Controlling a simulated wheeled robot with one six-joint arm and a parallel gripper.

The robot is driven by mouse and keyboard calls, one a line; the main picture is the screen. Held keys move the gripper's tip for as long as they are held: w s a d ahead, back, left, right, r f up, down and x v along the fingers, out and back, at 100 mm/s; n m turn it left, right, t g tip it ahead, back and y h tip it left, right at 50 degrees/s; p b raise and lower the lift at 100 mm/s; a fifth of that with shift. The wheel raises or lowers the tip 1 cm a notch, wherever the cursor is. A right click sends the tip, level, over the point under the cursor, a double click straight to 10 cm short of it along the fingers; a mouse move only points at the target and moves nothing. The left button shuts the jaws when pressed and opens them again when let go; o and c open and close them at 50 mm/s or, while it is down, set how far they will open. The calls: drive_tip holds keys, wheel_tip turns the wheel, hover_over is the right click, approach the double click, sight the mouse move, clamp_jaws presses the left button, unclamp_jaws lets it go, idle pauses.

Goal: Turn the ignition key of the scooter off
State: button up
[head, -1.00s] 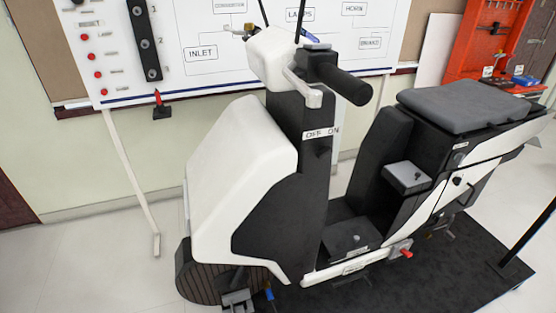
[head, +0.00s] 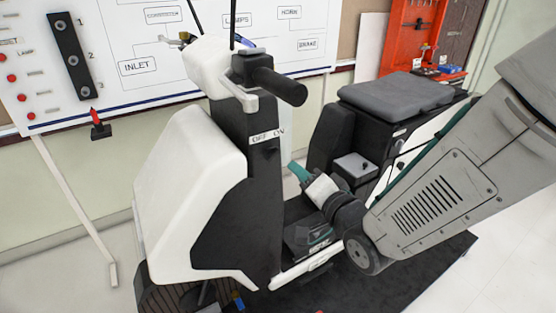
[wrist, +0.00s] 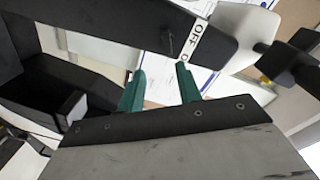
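The scooter (head: 190,205) has a white front shield and a black steering column (head: 262,200). A white OFF/ON label (head: 267,136) is on the column below the handlebar (head: 280,85). The ignition key is not clearly visible in either current view. My gripper (head: 302,173) is right of the column and lower than the label. In the wrist view its teal fingers (wrist: 160,69) stand apart, with no object seen held between them.
The grey seat (head: 397,100) and a small grey-topped box (head: 355,167) lie behind my gripper. A wall board (head: 140,60) with labels and a switch strip (head: 77,55) stands behind the scooter. A red tool panel (head: 412,40) is at the back right. A black mat (head: 400,285) lies below.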

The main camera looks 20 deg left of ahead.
sight(274, 157)
drive_tip(key=shift+y, duration=0.4)
drive_tip(key=x, duration=0.5)
drive_tip(key=s+a+x, duration=0.1)
drive_tip(key=x, duration=0.2)
clamp_jaws()
